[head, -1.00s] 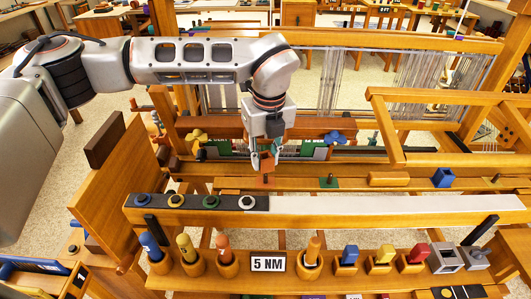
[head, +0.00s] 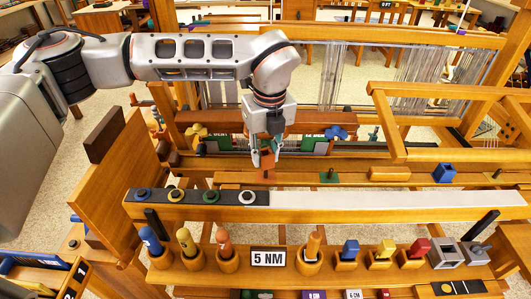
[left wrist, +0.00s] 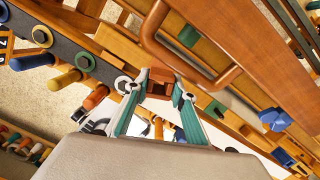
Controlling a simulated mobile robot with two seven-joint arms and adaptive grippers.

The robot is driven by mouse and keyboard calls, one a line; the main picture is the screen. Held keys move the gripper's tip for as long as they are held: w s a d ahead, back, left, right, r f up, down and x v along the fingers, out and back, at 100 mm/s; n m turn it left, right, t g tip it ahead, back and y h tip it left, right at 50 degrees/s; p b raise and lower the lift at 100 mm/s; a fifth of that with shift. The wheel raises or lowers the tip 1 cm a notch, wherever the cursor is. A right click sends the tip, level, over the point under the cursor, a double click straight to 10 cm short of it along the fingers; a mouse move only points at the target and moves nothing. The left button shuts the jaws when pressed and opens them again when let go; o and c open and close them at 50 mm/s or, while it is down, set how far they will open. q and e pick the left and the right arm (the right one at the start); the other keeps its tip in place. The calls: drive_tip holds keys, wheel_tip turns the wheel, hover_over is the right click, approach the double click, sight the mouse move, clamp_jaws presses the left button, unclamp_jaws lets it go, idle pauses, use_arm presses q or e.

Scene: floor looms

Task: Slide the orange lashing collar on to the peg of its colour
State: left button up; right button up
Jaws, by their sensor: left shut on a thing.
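My left gripper (head: 264,160) points down over the loom's front rails in the head view. In the left wrist view its teal fingertips (left wrist: 158,98) are shut on the orange lashing collar (left wrist: 160,76), a small block. A small orange peg base (head: 266,175) shows right under the fingertips in the head view. The peg itself is mostly hidden by the gripper and collar, so I cannot tell whether the collar is around it. A green peg base (head: 328,177) stands to the right on the same rail. My right gripper is not in view.
A blue block (head: 444,173) and a wooden block (head: 389,174) sit right along the rail. In front is a beam (head: 390,204) with coloured rings, then a shelf with several handled tools and a 5 NM sign (head: 269,258). Yellow and blue wing knobs flank the gripper behind.

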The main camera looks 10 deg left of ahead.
sight(266, 166)
use_arm(q)
drive_tip(key=shift+f, duration=0.15)
drive_tip(key=shift+f+b, duration=0.7)
drive_tip(key=shift+f, duration=0.6)
drive_tip(key=shift+o, duration=0.2)
drive_tip(key=shift+f+b, duration=0.35)
drive_tip(key=shift+f, duration=0.5)
drive_tip(key=o, duration=1.1)
drive_tip(key=shift+o, duration=0.2)
drive_tip(key=shift+r, duration=0.1)
drive_tip(key=r, duration=0.4)
drive_tip(key=s+r, duration=0.1)
drive_tip(key=r, duration=0.3)
drive_tip(key=d+r, duration=0.1)
drive_tip(key=r, duration=0.2)
drive_tip(key=shift+s+r, duration=0.2)
drive_tip(key=shift+r, duration=0.2)
